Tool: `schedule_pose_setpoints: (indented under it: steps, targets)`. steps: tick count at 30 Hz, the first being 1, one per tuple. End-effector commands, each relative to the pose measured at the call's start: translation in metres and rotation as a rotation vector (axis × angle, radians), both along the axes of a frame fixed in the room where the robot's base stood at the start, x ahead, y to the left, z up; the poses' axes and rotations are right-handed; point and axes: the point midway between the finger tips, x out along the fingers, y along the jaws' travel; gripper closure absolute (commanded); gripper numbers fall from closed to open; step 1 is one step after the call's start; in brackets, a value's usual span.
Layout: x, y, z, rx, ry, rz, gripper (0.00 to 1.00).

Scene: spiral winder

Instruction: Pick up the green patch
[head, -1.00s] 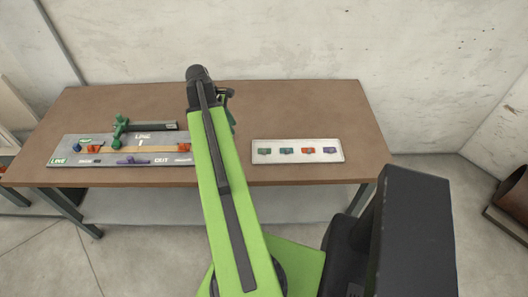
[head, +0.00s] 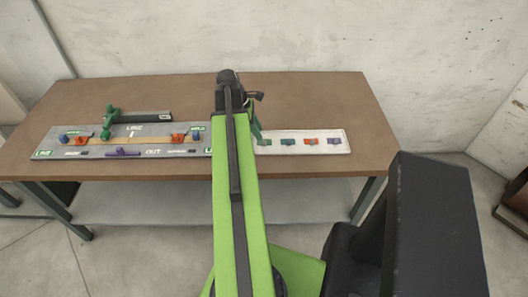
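A white tray (head: 300,151) lies on the right part of the table and bears a row of small coloured patches. The two left ones look greenish: one at the left end (head: 265,142), partly beside my arm, and one to its right (head: 288,142). At this size I cannot tell which is the green patch. My gripper (head: 258,132) is at the far end of my arm, over the tray's left end. It is mostly hidden behind the arm, so its fingers cannot be read. No patch is seen lifted.
A red patch (head: 310,141) and a purple patch (head: 334,141) share the tray. A grey board (head: 60,143) with coloured parts and a green-and-dark bar fixture (head: 112,120) stands on the left. The table (head: 310,95) is clear behind the tray.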

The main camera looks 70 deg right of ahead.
Motion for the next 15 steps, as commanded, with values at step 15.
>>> schedule_pose_setpoints:
  steps: [15]
  targets:
    - [-0.018,-0.008,-0.053,0.0,0.0,0.0,0.69]
